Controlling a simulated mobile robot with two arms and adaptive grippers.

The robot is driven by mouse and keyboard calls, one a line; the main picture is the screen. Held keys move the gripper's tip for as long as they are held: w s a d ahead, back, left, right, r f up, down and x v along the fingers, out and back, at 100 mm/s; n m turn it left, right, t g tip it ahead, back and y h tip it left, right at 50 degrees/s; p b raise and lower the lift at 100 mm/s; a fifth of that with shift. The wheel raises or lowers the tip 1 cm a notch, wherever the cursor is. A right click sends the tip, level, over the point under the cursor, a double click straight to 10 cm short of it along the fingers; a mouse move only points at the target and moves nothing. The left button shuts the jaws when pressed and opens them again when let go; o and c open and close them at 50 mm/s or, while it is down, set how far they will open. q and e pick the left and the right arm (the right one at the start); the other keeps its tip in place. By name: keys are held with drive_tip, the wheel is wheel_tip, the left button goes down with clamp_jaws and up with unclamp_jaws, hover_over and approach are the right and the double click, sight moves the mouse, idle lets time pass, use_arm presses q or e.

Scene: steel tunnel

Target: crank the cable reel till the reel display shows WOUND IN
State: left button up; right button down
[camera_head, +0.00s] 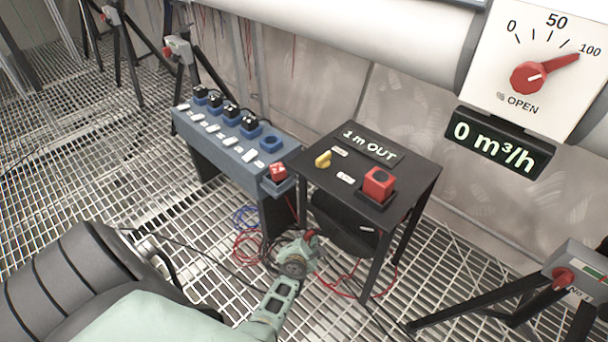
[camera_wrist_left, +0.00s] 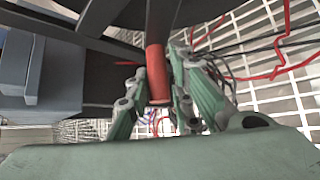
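The cable reel (camera_head: 345,222) is a dark drum under a small black table. The reel display (camera_head: 370,146) on the tabletop reads "1 m OUT". My left gripper (camera_head: 303,250) is low at the reel's front left side. In the left wrist view, the red crank handle (camera_wrist_left: 158,75) stands between the two fingers of my left gripper (camera_wrist_left: 160,85). The fingers lie close along both sides of the handle and look shut on it. Dark spokes of the reel show above it. My right gripper is in neither view.
The black table (camera_head: 335,185) carries a yellow knob (camera_head: 323,159) and a red block (camera_head: 379,184). A blue-grey bench (camera_head: 225,150) with several sockets stands to its left. Red and blue cables (camera_head: 247,245) lie on the grating. A tripod unit (camera_head: 575,275) stands at right.

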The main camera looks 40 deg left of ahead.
use_arm(q)
drive_tip(key=o, duration=0.3)
